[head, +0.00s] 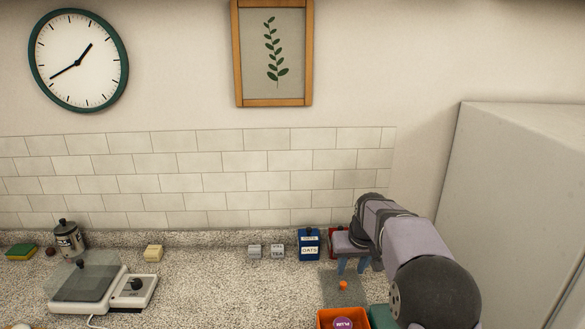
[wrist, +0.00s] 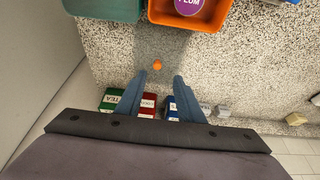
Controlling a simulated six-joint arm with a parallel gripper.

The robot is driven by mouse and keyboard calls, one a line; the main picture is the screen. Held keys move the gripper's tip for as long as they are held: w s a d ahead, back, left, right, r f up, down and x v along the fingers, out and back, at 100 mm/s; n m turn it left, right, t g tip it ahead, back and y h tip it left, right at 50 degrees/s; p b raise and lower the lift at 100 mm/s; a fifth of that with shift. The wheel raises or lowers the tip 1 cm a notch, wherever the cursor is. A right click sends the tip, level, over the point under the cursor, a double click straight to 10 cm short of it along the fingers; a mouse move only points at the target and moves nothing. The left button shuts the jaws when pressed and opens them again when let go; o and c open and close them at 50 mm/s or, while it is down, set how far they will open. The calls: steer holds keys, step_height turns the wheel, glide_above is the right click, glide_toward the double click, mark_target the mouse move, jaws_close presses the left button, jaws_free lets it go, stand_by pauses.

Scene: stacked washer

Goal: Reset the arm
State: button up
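My gripper (head: 351,272) hangs over the counter near the back wall, at the right of the head view, with its fingers pointing down. In the wrist view my gripper (wrist: 160,75) shows two blue fingers spread apart with nothing between them. A small orange object (wrist: 158,65) lies on the counter just beyond the fingertips in the wrist view. It also shows in the head view (head: 343,286), below the fingers.
A blue oats canister (head: 309,244) stands left of my gripper, and a red canister (wrist: 148,103) shows behind the fingers. An orange bin (head: 327,319) with a plum label and a green bin (wrist: 105,8) stand close by.

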steer(key=s+a+r+g+p, duration=0.1)
steer(key=s+p, duration=0.4)
steer(key=s, duration=1.2)
steer(key=s+a+r+g+p, duration=0.1)
steer(key=s+a+g+p, duration=0.2)
steer(key=s, duration=1.4)
steer(key=p, duration=0.2)
steer(key=shift+s+a+r+p, duration=0.25)
steer(key=shift+s+p, duration=0.05)
step_height(320, 180, down, 20)
steer(key=b, duration=1.9)
steer(key=shift+r, duration=0.25)
